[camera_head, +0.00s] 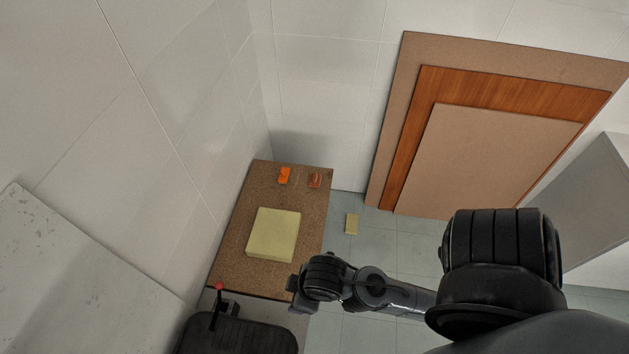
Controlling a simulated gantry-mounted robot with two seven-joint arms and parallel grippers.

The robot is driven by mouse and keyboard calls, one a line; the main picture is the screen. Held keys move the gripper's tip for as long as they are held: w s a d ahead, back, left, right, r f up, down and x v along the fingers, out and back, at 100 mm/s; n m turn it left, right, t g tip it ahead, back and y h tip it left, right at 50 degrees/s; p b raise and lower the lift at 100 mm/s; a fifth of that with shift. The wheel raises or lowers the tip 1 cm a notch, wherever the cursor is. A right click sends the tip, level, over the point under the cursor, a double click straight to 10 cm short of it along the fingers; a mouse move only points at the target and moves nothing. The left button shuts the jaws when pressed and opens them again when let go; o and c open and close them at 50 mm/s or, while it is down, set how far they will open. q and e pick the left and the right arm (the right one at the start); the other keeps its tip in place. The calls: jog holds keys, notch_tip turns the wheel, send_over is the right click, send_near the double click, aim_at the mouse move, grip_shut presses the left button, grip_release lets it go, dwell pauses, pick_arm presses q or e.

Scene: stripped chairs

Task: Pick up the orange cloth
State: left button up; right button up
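The orange cloth (284,175) is a small, bright orange, crumpled-looking piece. It lies near the far edge of a brown speckled table (231,259). My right arm comes in from the right, and its gripper (299,297) shows near the table's near right corner, well short of the cloth in the picture. Its fingers are small and dark, and I cannot tell whether they are open or shut. My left gripper is not in view.
A large pale yellow block (273,234) lies mid-table, and a reddish-brown item (314,180) is right of the cloth. A small yellow piece (351,224) is on the floor. A black object with a red-tipped lever (219,287) stands at the near end. Boards (495,155) lean at the back wall.

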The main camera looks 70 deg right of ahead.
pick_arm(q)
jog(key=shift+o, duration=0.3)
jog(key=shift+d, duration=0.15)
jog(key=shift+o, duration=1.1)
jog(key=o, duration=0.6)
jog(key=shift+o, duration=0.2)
